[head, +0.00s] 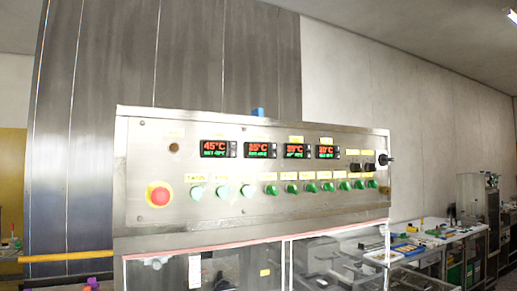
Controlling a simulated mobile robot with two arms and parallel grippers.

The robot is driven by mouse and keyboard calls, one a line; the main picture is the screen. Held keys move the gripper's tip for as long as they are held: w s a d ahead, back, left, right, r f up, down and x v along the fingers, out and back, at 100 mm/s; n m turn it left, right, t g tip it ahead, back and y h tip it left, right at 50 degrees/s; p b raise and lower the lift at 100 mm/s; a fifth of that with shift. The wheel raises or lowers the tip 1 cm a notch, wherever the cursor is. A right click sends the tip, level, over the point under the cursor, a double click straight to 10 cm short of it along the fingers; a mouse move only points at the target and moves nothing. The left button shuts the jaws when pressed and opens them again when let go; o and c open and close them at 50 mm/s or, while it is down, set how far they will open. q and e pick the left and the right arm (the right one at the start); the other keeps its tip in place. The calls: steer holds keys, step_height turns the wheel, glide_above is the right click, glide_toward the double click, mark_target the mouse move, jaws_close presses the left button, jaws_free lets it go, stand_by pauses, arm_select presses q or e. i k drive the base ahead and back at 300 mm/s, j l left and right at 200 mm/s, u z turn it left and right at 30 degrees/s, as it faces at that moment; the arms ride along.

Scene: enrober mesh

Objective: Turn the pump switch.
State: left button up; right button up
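A steel control panel (240,222) faces me across the middle of the head view. It carries a row of round green switches (291,188) under small yellow labels, with paler green-white ones (197,192) at the left. The labels are too small to read, so I cannot tell which control is the pump switch. Neither of my grippers is in view.
A red emergency stop button (159,196) is at the panel's left. Several lit displays (218,149) line the top. Clear guards (335,262) lie below the panel. A cluttered workbench (430,242) stands behind at right. The space before the panel looks clear.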

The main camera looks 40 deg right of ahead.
mark_target(292, 188)
steer(key=l+z, duration=0.1)
steer(key=z, duration=1.35)
steer(key=u, duration=0.25)
steer(key=i+l+u, duration=0.1)
steer(key=l+u, duration=0.15)
steer(key=l, duration=0.15)
steer(key=i+l+u, duration=0.1)
steer(key=l+u, duration=0.15)
steer(key=l, duration=0.15)
steer(key=l+u, duration=0.2)
steer(key=l, duration=0.25)
